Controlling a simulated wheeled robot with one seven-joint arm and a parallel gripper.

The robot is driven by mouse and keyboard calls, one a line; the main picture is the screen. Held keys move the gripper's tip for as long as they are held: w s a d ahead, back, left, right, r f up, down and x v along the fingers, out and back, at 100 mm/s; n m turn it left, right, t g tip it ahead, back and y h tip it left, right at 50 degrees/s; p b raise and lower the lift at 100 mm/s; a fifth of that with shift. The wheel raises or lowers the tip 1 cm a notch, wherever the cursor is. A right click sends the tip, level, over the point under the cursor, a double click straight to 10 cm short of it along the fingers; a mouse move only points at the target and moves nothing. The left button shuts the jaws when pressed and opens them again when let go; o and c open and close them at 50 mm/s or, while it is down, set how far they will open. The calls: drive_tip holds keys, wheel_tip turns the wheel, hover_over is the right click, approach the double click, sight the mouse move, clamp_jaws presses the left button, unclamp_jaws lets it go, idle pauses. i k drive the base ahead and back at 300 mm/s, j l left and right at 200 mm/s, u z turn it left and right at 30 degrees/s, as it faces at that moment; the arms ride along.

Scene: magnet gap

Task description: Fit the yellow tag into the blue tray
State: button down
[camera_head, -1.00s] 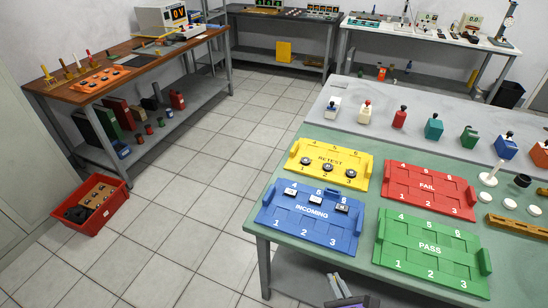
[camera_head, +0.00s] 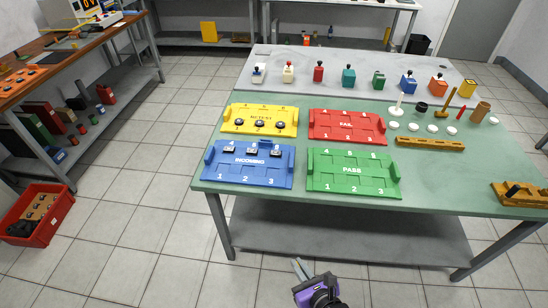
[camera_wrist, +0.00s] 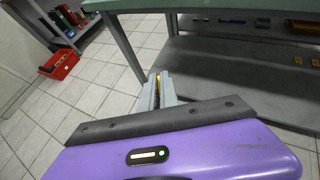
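The blue tray (camera_head: 247,181), marked INCOMING, lies at the table's front left. Its back row holds three small dark-and-white pieces (camera_head: 252,151); its front places 1, 2 and 3 look empty. My gripper (camera_head: 299,265) is low in front of the table, well below and apart from the tray. In the wrist view, its two grey fingers (camera_wrist: 160,88) are close together with a narrow yellow piece, seemingly the yellow tag (camera_wrist: 158,81), between them. Most of the tag is hidden by the fingers.
A yellow RETEST tray (camera_head: 283,112) with three round dark pieces, a red FAIL tray (camera_head: 346,136) and a green PASS tray (camera_head: 352,186) adjoin the blue tray. The green table's front edge (camera_head: 440,211) stands above my gripper. A red crate (camera_head: 56,218) is on the floor at left.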

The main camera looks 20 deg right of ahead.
sight(265, 144)
drive_tip(key=k+z, duration=0.2)
drive_tip(key=z, duration=2.8)
drive_tip(key=j+z, duration=0.1)
drive_tip(key=z, duration=0.75)
drive_tip(key=k+j+z, duration=0.1)
drive_tip(key=z, duration=0.75)
drive_tip(key=k+j, duration=0.2)
drive_tip(key=k, duration=0.4)
drive_tip(key=k+j+z, duration=0.1)
drive_tip(key=k, duration=0.55)
drive_tip(key=k+j, duration=0.25)
drive_tip(key=k, duration=2.2)
drive_tip(key=k+j+u, duration=0.1)
drive_tip(key=k, duration=0.45)
drive_tip(key=k+j, duration=0.1)
drive_tip(key=k, duration=0.4)
drive_tip(key=k+j+u, duration=0.15)
drive_tip(key=k, duration=0.35)
